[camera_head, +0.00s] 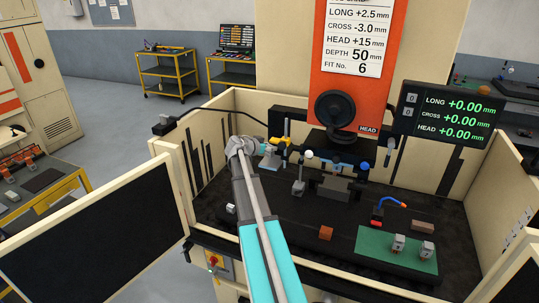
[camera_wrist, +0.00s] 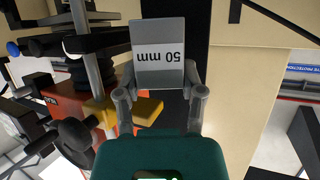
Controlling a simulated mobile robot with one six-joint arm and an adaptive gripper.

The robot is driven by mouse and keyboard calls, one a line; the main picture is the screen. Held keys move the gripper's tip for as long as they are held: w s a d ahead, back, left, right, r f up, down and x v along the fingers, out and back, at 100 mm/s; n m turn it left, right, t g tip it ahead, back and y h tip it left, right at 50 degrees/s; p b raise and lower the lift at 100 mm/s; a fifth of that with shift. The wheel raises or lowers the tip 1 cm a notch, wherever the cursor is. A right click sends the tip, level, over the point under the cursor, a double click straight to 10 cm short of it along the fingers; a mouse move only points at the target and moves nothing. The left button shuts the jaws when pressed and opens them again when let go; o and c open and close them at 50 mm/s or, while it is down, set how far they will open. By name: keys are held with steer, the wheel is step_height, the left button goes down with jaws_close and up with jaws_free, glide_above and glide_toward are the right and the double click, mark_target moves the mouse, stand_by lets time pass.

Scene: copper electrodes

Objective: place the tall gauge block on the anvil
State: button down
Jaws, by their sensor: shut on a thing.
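A grey block marked "50 mm" (camera_wrist: 158,62) is between my gripper's fingertips in the wrist view, with its lettering upside down there. My gripper (camera_wrist: 160,90) is shut on this block, one finger at each side of its lower part. In the head view my arm reaches into the machine enclosure, and my gripper (camera_head: 265,147) is small and partly hidden at the far left of the bed, near a yellow part (camera_head: 281,144). The held block is hard to make out there. I cannot tell for sure which part is the anvil; a grey fixture (camera_head: 334,188) stands mid-bed.
Two small grey blocks (camera_head: 398,243) (camera_head: 427,249) stand on a green mat (camera_head: 372,243) at the front right. A display (camera_head: 447,115) reads zeros. The orange machine head (camera_head: 352,85) rises behind the bed.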

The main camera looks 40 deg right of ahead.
steer(key=shift+f+b, duration=0.9)
steer(key=shift+f, duration=0.3)
steer(key=shift+f, duration=0.15)
steer(key=shift+c, duration=1)
jaws_free()
steer(key=shift+r, duration=0.2)
steer(key=shift+a+r, duration=0.15)
steer(key=shift+a, duration=0.1)
steer(key=p+v, duration=0.4)
steer(key=v, duration=0.7)
steer(key=shift+a+p, duration=0.25)
steer(key=shift+p, duration=0.1)
